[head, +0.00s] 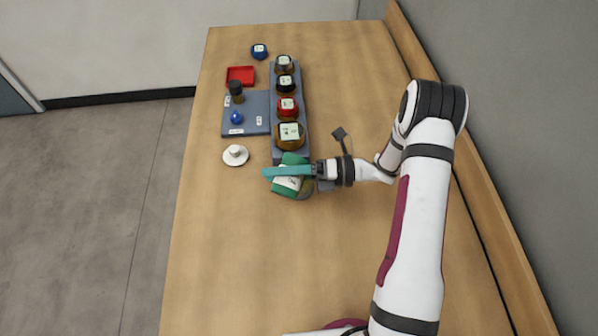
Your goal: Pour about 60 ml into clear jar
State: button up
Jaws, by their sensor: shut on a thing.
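My gripper (288,172) is shut on a green container with a white label (288,184), near the front end of the rack. The teal fingers cross over the container and hide part of it. The container looks tilted. A pale, see-through rim (307,191) shows just below and to the right of it; this may be the clear jar, but most of it is hidden. I cannot see any liquid stream or level.
A grey rack (305,120) with several lidded, labelled jars runs away behind my gripper. The near-left table is clear.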

jog(key=shift+r+m+y, duration=0.3)
jog(key=shift+m, duration=0.2)
jog(key=n+h, duration=0.1)
jog(key=n, duration=0.1)
jog(key=n+h, duration=0.1)
jog(key=n, duration=0.1)
jog(key=shift+s+f, duration=0.1)
jog(key=shift+f, duration=0.25)
jog(key=shift+f, duration=0.1)
dwell(0.4)
jog(key=shift+s+a+f+n+t+h, duration=0.15)
jog(key=shift+f+n+t+h, duration=0.4)
jog(key=shift+n, duration=0.55)
jog(key=shift+s+a+f, duration=0.1)
jog(key=shift+s+f, duration=0.1)
jog(key=shift+f, duration=0.05)
jog(key=shift+n, duration=0.3)
